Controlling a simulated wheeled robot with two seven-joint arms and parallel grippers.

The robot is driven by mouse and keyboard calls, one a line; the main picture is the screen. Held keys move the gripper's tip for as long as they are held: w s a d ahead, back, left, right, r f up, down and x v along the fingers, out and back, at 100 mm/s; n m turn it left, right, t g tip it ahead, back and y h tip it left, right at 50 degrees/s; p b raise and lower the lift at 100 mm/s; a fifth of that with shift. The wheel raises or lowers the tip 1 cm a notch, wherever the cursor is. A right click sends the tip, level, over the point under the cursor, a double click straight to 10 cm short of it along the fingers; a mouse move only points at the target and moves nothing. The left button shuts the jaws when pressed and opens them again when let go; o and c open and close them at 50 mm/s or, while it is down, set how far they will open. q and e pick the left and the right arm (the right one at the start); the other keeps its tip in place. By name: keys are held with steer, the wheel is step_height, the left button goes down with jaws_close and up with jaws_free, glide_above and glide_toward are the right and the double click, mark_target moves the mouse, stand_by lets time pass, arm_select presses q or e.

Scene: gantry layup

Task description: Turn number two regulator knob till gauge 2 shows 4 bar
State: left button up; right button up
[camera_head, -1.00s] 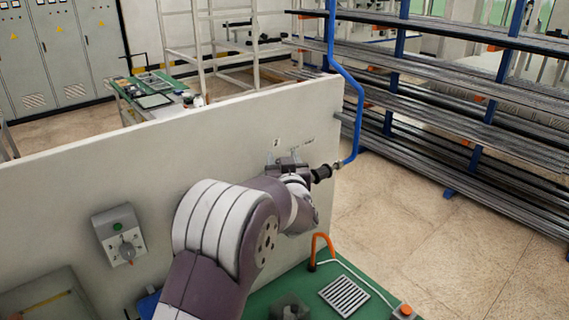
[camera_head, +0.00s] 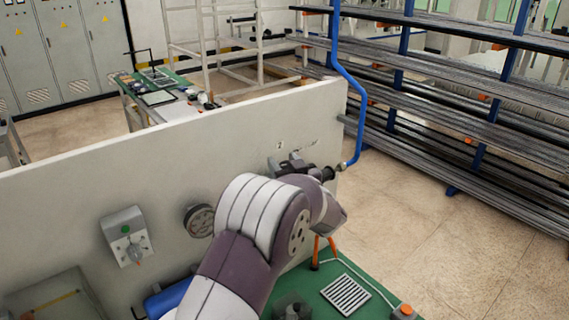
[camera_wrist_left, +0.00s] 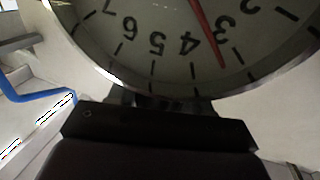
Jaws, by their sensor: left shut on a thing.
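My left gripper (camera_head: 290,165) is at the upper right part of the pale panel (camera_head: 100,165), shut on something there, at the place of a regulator. The knob in its jaws is hidden by the hand and wrist. In the left wrist view a large round gauge (camera_wrist_left: 165,60) with a pale face appears upside down and is cut off by the top edge. Its red needle (camera_wrist_left: 207,33) points between 3 and 4, a little nearer 3. Its own number cannot be read. My right gripper is not in view.
A blue pipe (camera_head: 355,110) rises at the panel's right end. A green bench top (camera_head: 385,285) with a grille (camera_head: 345,295) lies below.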

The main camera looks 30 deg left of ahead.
arm_select(q)
steer(key=o, duration=1)
steer(key=shift+r, duration=0.15)
steer(key=shift+c, duration=0.2)
steer(key=shift+d, duration=0.15)
steer(key=b+v, duration=0.2)
steer(key=v, duration=0.1)
steer(key=f+b+v, duration=0.1)
steer(key=v, duration=0.1)
steer(key=b+v, duration=0.2)
steer(key=v, duration=0.5)
steer(key=shift+s+d+r, duration=0.15)
steer(key=shift+s+r, duration=0.1)
steer(key=shift+r, duration=0.2)
